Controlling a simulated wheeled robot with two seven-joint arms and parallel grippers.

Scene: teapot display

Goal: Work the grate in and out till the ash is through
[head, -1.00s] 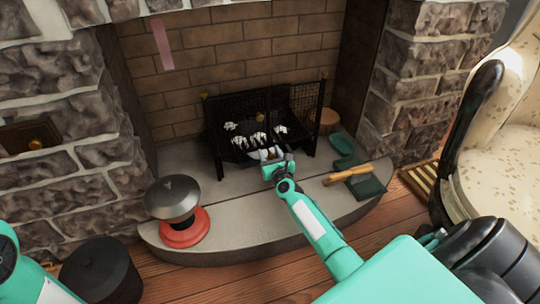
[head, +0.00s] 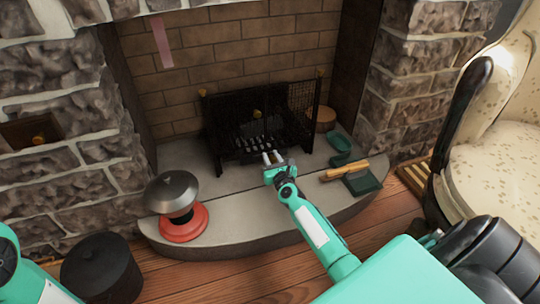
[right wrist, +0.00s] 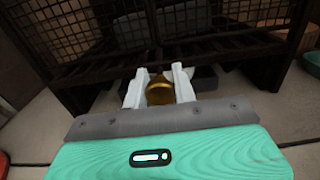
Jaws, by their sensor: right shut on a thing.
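The black fire basket (head: 212,125) stands in the brick fireplace with mesh sides. Its grate bars (head: 250,142) show dark and mostly bare, and I see no large white ash lumps on them. My right gripper (head: 272,158) is at the low front of the basket. In the right wrist view its two pale fingers (right wrist: 158,86) are shut on a brass knob (right wrist: 159,91) in front of the lower bars. What the knob joins is mostly hidden behind the fingers. Ash under the bars cannot be made out. My left gripper is out of view.
On the stone hearth (head: 240,212) are a red-based stand with a dark metal top (head: 172,190) at left, and a green dustpan (head: 362,184) with a wooden-handled brush (head: 345,171) at right. A black bucket (head: 101,272) and a patterned armchair (head: 510,130) flank the hearth.

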